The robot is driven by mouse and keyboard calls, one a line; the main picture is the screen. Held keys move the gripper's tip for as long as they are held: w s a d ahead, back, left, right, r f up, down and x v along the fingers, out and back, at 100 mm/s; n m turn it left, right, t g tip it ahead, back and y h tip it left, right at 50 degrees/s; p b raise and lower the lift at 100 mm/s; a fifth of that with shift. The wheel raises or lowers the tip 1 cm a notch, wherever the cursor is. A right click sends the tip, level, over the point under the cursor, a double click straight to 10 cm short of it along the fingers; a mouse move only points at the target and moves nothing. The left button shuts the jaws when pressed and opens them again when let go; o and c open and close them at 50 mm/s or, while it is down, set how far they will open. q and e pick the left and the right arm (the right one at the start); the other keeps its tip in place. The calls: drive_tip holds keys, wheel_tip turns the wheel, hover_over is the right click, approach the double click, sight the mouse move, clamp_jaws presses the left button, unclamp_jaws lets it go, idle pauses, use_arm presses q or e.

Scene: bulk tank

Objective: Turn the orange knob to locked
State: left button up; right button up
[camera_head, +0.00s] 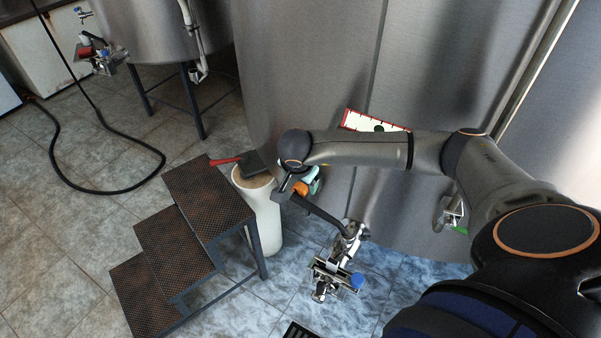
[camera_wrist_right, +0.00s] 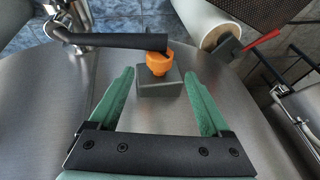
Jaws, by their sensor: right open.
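The orange knob (camera_wrist_right: 158,64) is on a small grey box (camera_wrist_right: 160,84) on the steel tank wall, ahead of my right gripper in the right wrist view. A black handle (camera_wrist_right: 115,41) reaches from the metal valve to the knob and overlaps its far side. The knob also shows in the head view (camera_head: 300,188), partly covered by my arm. My right gripper (camera_wrist_right: 158,74) is open, with one green finger on each side of the knob and box. Gaps show on both sides, and nothing is held. My left gripper is not in view.
A steel valve (camera_head: 338,275) with a blue cap is below the handle. A white cylinder (camera_head: 262,215) bearing a red-handled tool (camera_head: 248,163) stands beside the metal steps (camera_head: 205,205).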

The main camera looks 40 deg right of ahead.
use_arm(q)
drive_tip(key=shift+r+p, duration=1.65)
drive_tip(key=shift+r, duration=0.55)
use_arm(e)
drive_tip(key=v, duration=0.6)
drive_tip(key=shift+r, duration=0.3)
drive_tip(key=shift+s+a, duration=0.15)
drive_tip(key=shift+a, duration=0.05)
